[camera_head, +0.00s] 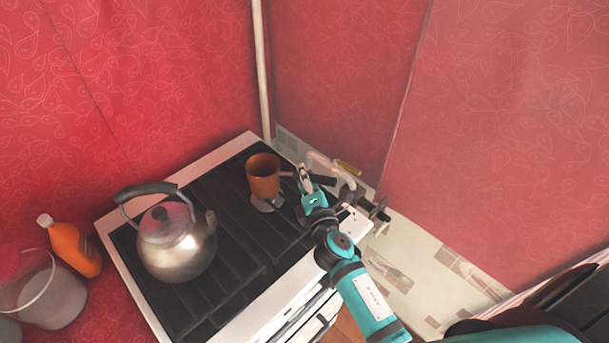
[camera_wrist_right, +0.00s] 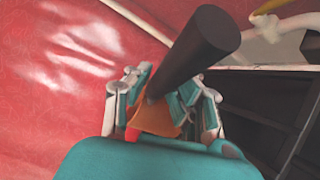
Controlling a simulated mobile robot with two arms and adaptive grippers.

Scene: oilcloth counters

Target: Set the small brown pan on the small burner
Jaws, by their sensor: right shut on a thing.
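The small brown pan (camera_head: 263,176) is over the right rear part of the stove, upright, with its handle pointing right. My right gripper (camera_head: 303,180) is shut on the handle. In the right wrist view the dark handle (camera_wrist_right: 198,52) runs between the fingers towards the camera, and a bit of the brown pan (camera_wrist_right: 158,120) shows below it. A small metallic round part, perhaps the small burner (camera_head: 268,204), shows just below the pan. I cannot tell whether the pan touches the stove. My left gripper is out of view.
A steel kettle (camera_head: 176,246) with a dark handle stands on the left of the stove (camera_head: 120,250). An orange bottle (camera_head: 74,248) and a pale bucket (camera_head: 52,298) are left of the stove. A pale pole (camera_head: 262,70) and red walls close off the back.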

